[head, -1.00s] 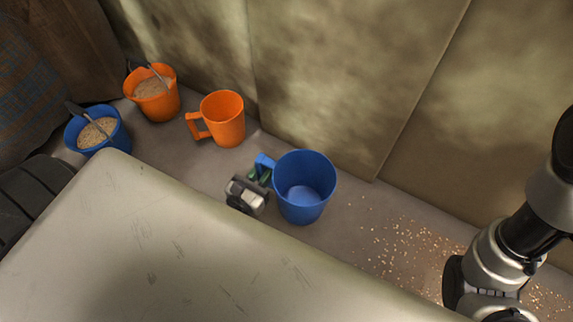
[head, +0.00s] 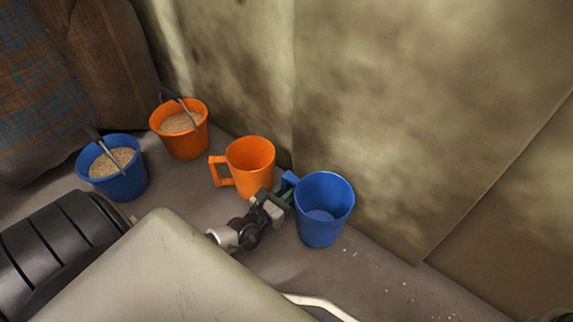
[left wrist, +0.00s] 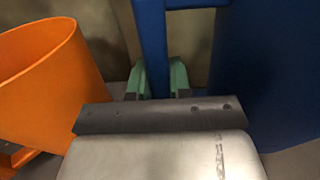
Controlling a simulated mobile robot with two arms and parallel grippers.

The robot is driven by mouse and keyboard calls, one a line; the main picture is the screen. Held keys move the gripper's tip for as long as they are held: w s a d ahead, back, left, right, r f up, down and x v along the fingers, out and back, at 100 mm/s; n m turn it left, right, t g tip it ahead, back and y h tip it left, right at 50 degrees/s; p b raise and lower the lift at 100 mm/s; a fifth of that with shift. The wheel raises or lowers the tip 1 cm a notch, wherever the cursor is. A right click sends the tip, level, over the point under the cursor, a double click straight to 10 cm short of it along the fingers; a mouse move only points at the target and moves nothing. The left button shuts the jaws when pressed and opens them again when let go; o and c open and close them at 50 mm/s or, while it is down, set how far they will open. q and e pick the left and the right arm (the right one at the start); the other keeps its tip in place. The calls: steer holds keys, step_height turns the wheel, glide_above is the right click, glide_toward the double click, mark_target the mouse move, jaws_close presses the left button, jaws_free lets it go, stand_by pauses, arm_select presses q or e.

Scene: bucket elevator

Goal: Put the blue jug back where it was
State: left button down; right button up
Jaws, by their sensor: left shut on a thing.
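The blue jug (head: 322,222) is upright and looks empty, beside the wall and to the right of the orange jug. My left gripper (head: 285,194) is shut on its handle. In the left wrist view the green fingertips (left wrist: 160,80) sit on both sides of the blue handle, and the jug's body (left wrist: 268,75) fills the right side. I cannot tell whether the jug touches the floor or hangs just above it. My right gripper is not in view.
The orange jug (head: 251,163) stands close left of my gripper; it also shows in the left wrist view (left wrist: 50,85). An orange bucket (head: 186,140) and a blue bucket (head: 120,180), both with grain and a scoop, stand farther left. Scattered grain lies on the floor (head: 400,290) at right.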

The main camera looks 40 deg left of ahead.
arm_select(q)
step_height(320, 180, down, 4)
steer(key=b, duration=0.3)
steer(key=shift+w+a+f+b, duration=0.1)
steer(key=shift+w+f+b, duration=0.1)
steer(key=shift+b, duration=0.2)
steer(key=shift+r, duration=0.2)
steer(key=shift+f, duration=0.1)
steer(key=c, duration=1)
jaws_free()
steer(key=shift+s+f, duration=0.1)
steer(key=shift+c, duration=0.2)
